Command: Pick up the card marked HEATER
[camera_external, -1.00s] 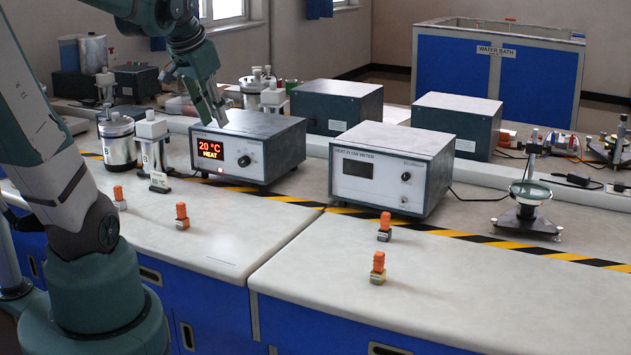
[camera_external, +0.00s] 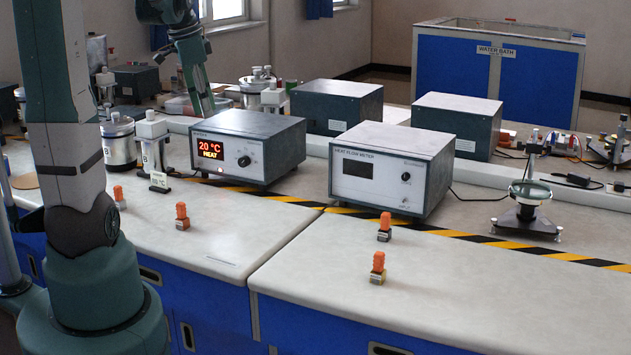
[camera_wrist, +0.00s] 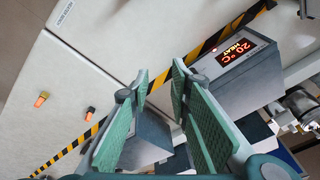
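A flat pale card with small printing (camera_wrist: 67,13) lies on the bench near the top of the wrist view; the print looks like it could begin with HEATER, but is too small to be sure. It appears as a thin pale strip near the front edge in the external view (camera_external: 220,263).
The heater box (camera_external: 247,148) shows 20 °C HEAT. The heat flow meter box (camera_external: 389,172) stands to its right. Several orange-topped blocks (camera_external: 182,217) stand on the front bench. The unit marked B (camera_external: 151,143) is left of the heater box. Bare bench (camera_external: 330,260) lies in front.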

